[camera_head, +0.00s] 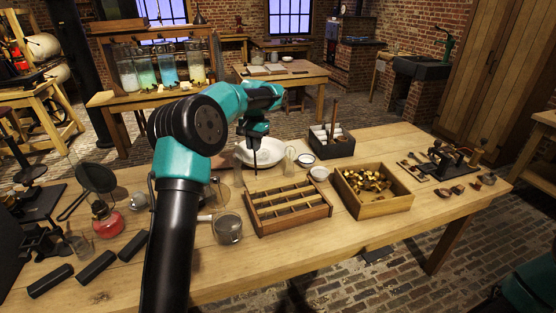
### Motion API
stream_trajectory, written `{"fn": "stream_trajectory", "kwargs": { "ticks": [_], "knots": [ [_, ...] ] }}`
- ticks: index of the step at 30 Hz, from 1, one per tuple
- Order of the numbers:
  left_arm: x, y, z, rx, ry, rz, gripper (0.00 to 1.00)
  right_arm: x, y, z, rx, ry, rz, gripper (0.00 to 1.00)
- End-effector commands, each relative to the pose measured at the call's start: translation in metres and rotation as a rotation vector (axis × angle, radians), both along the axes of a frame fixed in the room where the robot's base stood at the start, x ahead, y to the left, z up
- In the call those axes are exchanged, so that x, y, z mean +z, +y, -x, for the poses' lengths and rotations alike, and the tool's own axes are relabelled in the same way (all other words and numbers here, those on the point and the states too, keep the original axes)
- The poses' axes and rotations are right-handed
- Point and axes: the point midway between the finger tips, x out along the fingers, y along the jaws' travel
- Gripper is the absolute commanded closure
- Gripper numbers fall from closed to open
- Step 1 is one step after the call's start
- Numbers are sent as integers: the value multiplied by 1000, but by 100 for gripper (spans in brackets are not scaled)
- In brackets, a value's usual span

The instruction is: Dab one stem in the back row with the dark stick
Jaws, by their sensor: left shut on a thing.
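My left gripper (256,140) hangs above the middle of the table, pointing down. It is shut on a thin dark stick (255,162), which hangs down in front of the white bowl. The divided wooden tray (318,213) lies in front of and below the stick, with rows of compartments and pale strips. I cannot make out separate stems or a back row of them. My right gripper is not in view.
A white bowl (273,154), a clear glass cylinder (290,161) and small white dishes (306,159) stand near the stick. A dark box (343,150) stands behind. A wooden box of brass pieces (372,209) is right. A glass beaker (228,230) is at front.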

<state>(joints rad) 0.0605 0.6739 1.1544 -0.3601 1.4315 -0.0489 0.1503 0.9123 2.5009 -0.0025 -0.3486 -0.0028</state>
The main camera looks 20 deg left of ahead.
Motion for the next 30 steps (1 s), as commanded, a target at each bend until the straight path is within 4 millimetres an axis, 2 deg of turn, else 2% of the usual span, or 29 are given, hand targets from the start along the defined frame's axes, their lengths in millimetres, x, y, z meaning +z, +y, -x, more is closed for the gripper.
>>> {"fn": "stream_trajectory", "kwargs": {
  "ticks": [3,17,30],
  "knots": [
    [3,9,1,6,-3,-9,100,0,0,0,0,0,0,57],
    [0,8,1,5,-1,-9,100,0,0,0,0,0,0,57],
    [-29,8,1,4,-2,-7,100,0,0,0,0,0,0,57]
  ]
}}
